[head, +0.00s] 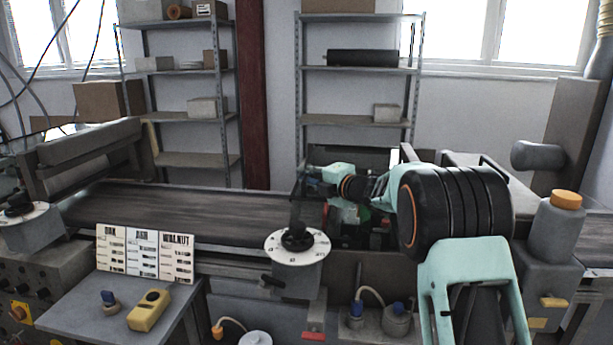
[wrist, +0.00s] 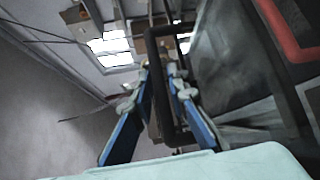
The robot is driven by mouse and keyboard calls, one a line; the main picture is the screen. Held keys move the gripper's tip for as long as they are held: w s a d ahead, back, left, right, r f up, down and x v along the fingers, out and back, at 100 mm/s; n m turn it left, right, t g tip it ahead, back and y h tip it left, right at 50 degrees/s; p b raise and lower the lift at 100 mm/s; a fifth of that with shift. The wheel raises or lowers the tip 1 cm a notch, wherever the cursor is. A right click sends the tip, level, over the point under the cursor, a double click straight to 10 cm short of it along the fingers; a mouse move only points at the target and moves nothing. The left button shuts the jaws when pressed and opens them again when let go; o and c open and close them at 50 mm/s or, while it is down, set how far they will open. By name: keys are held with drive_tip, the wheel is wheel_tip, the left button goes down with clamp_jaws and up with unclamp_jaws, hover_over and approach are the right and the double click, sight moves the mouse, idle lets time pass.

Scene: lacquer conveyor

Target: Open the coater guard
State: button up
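The coater guard (head: 376,158) looks like a dark see-through panel behind my forearm in the head view, largely hidden by the arm. In the wrist view a dark smoky panel (wrist: 232,60), probably the guard, fills the right side. A black loop-shaped handle (wrist: 164,122) stands beside it. My gripper (wrist: 159,68) has its two blue fingers apart, one on each side of the handle's near bar. A gap shows between the right finger and the bar; contact on the left cannot be told. In the head view my gripper (head: 318,180) is small and partly hidden.
A dark conveyor belt (head: 190,212) runs to the left. A dial with a black knob (head: 297,240) stands in front of the coater. Shelves (head: 357,118) stand behind.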

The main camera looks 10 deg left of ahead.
clamp_jaws()
drive_tip(key=shift+r, duration=0.15)
